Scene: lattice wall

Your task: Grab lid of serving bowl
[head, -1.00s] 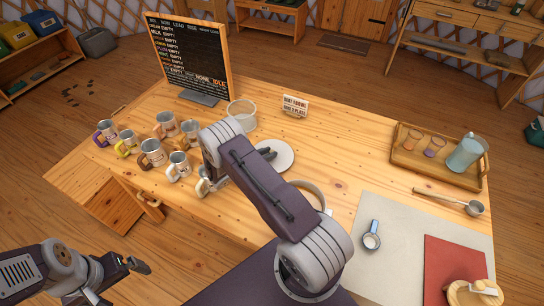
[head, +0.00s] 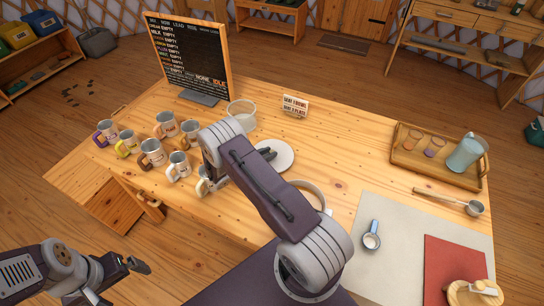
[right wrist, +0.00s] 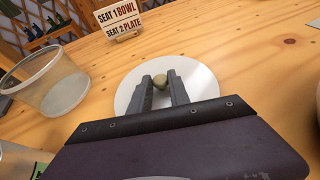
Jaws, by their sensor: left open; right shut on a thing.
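The lid is a pale round disc (right wrist: 197,82) with a small olive-grey knob (right wrist: 160,81), seen in the right wrist view. My right gripper (right wrist: 161,84) is shut on the knob, one dark finger on each side. In the head view the lid (head: 283,156) shows partly behind my right arm, over the table. I cannot tell whether it touches the wood. A round vessel with a tan rim (head: 322,196), perhaps the serving bowl, is mostly hidden by my right arm. My left gripper (head: 121,283) is open and empty at the lower left, off the table.
Several mugs (head: 152,153) stand at the table's left side. A clear tub (head: 242,113) and a seat sign (head: 295,105) are near the lid. A menu board (head: 188,58) stands at the back left. A tray (head: 407,160) with a jug is at the right.

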